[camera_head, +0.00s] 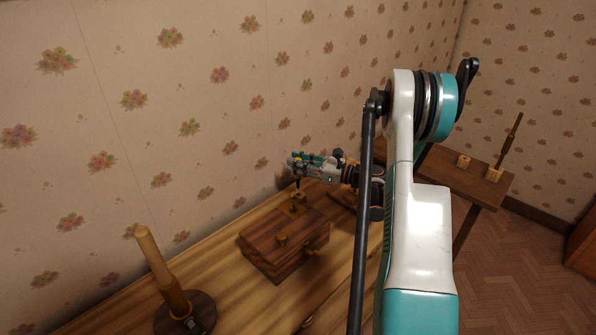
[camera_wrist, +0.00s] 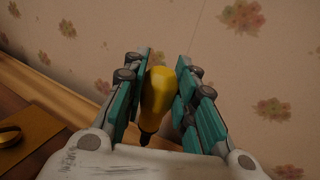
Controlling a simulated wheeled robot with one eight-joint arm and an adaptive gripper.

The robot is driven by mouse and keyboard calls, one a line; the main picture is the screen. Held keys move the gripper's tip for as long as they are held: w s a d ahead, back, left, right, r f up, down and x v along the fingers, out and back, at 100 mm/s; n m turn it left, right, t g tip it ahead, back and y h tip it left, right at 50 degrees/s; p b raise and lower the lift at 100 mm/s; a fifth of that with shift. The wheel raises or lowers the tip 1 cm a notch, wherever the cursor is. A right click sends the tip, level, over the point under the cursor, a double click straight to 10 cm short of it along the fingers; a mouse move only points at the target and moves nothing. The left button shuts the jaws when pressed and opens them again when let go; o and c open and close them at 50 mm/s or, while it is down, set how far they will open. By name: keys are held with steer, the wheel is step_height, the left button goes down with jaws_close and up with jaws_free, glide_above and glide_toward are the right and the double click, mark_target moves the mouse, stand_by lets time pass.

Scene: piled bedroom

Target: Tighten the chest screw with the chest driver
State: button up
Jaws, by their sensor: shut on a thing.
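My gripper (camera_head: 297,164) is shut on the chest driver, whose yellow handle (camera_wrist: 158,92) lies between the teal finger pads in the wrist view. The driver's dark shaft (camera_head: 298,184) points down from the gripper in the head view, above the far end of the chest. A small brass piece stands around the plate below the shaft; whether the tip touches the screw is too small to tell. The tip is hidden in the wrist view.
The long wooden table (camera_head: 225,290) runs along the flowered wall. A round dark stand with an upright wooden post (camera_head: 158,262) is at front left. A second table (camera_head: 470,185) with small wooden items stands at right. My arm hides part of the table.

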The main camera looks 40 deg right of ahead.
step_height(320, 180, up, 14)
steer(key=p, duration=0.3)
steer(key=shift+r+p, duration=0.15)
steer(key=shift+p, duration=0.25)
steer(key=shift+w+a, duration=0.1)
stand_by(0.9)
